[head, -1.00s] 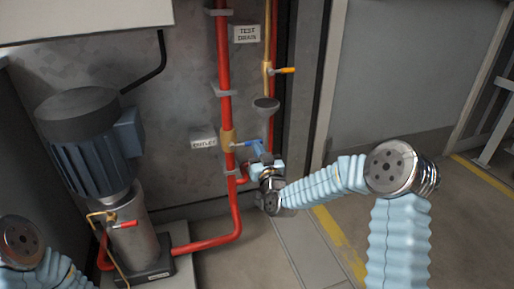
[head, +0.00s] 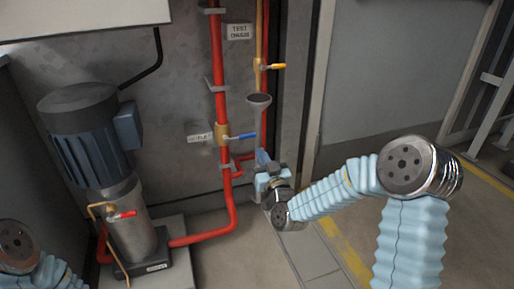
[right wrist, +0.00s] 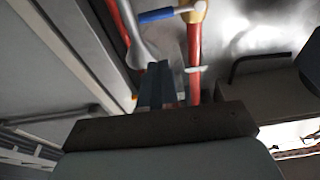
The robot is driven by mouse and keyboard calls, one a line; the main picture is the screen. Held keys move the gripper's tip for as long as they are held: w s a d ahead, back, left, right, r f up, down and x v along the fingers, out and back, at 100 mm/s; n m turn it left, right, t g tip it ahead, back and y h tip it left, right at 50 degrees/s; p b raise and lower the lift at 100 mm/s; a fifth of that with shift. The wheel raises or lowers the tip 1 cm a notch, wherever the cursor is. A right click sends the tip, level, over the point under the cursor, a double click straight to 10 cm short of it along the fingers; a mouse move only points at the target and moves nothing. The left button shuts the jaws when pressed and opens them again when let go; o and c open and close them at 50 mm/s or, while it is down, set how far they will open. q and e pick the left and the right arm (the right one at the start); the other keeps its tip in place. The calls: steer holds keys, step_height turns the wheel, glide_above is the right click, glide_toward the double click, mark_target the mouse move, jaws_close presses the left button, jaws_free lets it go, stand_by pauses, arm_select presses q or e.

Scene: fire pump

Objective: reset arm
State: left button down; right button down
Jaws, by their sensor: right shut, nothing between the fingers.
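My right gripper (head: 262,158) is shut and empty, just below the blue valve handle (head: 242,137) in the head view. The handle sticks out sideways from the brass valve (head: 222,134) on the red outlet pipe. In the right wrist view the shut fingers (right wrist: 161,84) show in the middle, and the blue handle (right wrist: 156,15) lies beyond their tips, apart from them. My right arm (head: 335,190) reaches in from the right. Part of my left arm (head: 20,250) shows at the lower left edge; my left gripper is not in view.
A grey-blue pump motor (head: 90,140) with a red-handled valve (head: 122,215) stands at the left. A yellow-handled valve (head: 272,66) and a grey funnel (head: 259,100) are above my right gripper. Red pipes (head: 218,60) run up the wall. Clear floor (head: 240,245) lies below.

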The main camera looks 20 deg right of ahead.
steer(key=s+a+f+g+y, duration=0.1)
steer(key=s+a+f+g, duration=0.15)
steer(key=f, duration=0.55)
steer(key=s+a+f+g, duration=0.1)
steer(key=s+f+g, duration=0.3)
steer(key=f, duration=0.3)
steer(key=s+a+f+g+y, duration=0.1)
steer(key=s+a+f+g, duration=0.15)
steer(key=f, duration=0.55)
steer(key=s+a+f+m+g+y, duration=0.1)
steer(key=s+a+f+g, duration=0.1)
steer(key=s+f+g, duration=0.55)
steer(key=s+a+f+m+g, duration=0.1)
steer(key=s+f+g, duration=0.2)
steer(key=s+f, duration=0.8)
steer(key=s+r+p, duration=0.1)
steer(key=r+p, duration=0.7)
steer(key=r, duration=0.1)
steer(key=s+r+p, duration=0.2)
steer(key=r+p, duration=0.5)
steer(key=r, duration=0.3)
steer(key=shift+s+a+p, duration=0.25)
steer(key=shift+a+p, duration=0.1)
steer(key=shift+a, duration=0.05)
